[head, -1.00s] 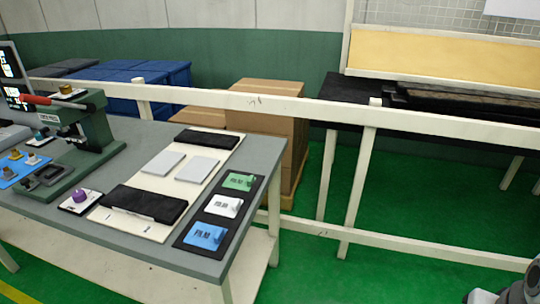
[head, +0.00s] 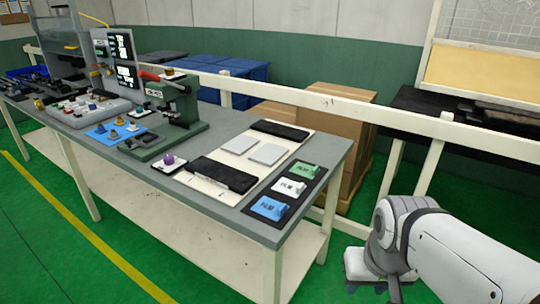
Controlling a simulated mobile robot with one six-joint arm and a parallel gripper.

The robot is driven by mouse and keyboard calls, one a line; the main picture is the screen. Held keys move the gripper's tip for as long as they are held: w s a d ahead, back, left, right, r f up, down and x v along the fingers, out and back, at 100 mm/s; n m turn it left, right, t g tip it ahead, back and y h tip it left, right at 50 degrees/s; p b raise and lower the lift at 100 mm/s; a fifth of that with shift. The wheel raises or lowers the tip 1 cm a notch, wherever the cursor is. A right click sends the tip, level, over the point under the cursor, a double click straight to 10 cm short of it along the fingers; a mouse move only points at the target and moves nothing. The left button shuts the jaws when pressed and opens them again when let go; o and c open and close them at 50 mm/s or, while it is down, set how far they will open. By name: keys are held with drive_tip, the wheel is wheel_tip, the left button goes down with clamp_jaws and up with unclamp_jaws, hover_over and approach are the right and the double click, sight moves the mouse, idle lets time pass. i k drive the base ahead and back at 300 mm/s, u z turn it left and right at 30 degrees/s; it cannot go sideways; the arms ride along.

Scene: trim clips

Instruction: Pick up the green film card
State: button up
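The green film card (head: 306,171) lies at the far end of a black holder strip (head: 278,202) on the right end of the grey table. The white film card (head: 289,187) and the blue film card (head: 270,208) lie in the same strip, nearer to me. My white and grey arm stands at the lower right, to the right of the table and apart from the cards.
A cream board (head: 222,185) with black pads and two grey plates lies left of the cards. A green press (head: 178,105) stands further left. A white rail (head: 330,103) runs behind the table, with cardboard boxes (head: 340,135) beyond. Green floor is clear in front.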

sight(304, 170)
drive_tip(key=u, duration=0.1)
drive_tip(key=i, duration=1)
drive_tip(key=u, duration=0.05)
